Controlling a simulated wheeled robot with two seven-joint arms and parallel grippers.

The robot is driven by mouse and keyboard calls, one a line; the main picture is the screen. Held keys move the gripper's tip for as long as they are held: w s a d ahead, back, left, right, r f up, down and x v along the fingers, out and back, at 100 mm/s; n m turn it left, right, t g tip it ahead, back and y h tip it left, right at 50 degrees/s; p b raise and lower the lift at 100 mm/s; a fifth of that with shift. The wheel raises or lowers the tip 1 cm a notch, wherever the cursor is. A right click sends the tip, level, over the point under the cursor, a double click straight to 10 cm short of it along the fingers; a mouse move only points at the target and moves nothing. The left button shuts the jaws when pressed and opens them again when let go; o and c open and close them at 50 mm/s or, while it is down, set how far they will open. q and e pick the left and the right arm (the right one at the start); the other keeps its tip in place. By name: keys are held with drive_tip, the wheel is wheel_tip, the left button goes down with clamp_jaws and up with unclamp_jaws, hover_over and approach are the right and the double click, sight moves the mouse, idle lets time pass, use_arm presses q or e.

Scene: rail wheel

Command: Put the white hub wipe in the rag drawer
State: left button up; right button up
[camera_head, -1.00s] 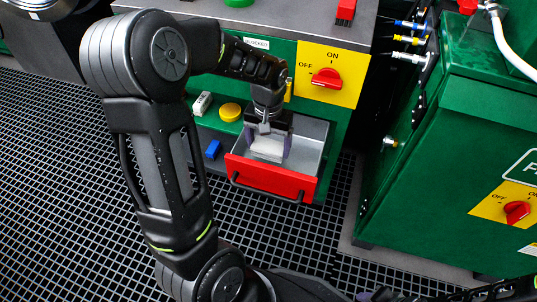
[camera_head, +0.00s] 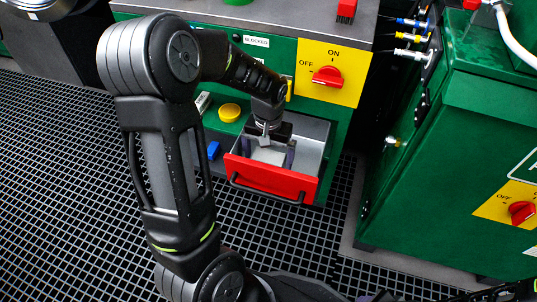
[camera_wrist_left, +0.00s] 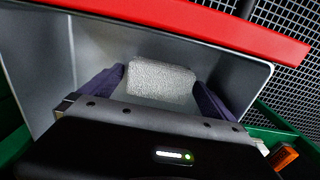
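The white hub wipe (camera_head: 268,154) is inside the open red-fronted rag drawer (camera_head: 270,180). In the left wrist view the wipe (camera_wrist_left: 160,80) is a pale, rough-textured block between my fingers, low in the grey drawer (camera_wrist_left: 35,60). My left gripper (camera_head: 269,154) points down into the drawer. Its two dark fingers stand wide apart, one on each side of the wipe, with a small gap showing beside it in the left wrist view (camera_wrist_left: 160,88). The wipe's underside is hidden. My right gripper is not in view.
A yellow round piece (camera_head: 230,112), a blue block (camera_head: 213,150) and a white block (camera_head: 203,102) sit left of the drawer. A yellow panel with a red switch (camera_head: 327,76) is above. A green cabinet (camera_head: 440,150) stands to the right.

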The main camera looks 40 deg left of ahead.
sight(268, 156)
use_arm(q)
drive_tip(key=shift+r, duration=0.1)
wheel_tip(268, 156, up, 12)
drive_tip(key=p, duration=0.4)
idle(0.7)
